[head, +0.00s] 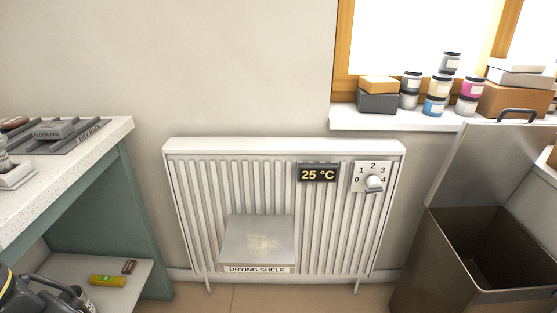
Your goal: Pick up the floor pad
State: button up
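The floor pad (54,129) is a grey block with "FLOOR PAD" lettered on its side. It lies on the dark grey dry rack (88,142), on top of the speckled counter (118,126) at the left. Other items lie close to it on the counter.
A white radiator (190,150) with a drying shelf (258,240), a 25 °C display (318,173) and a dial (374,183) stands in the middle. An open metal bin (430,255) is at the right. The sill (350,117) holds jars and boxes. Floor shows below the radiator.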

aim_at(52, 130)
jog(key=u, duration=1.25)
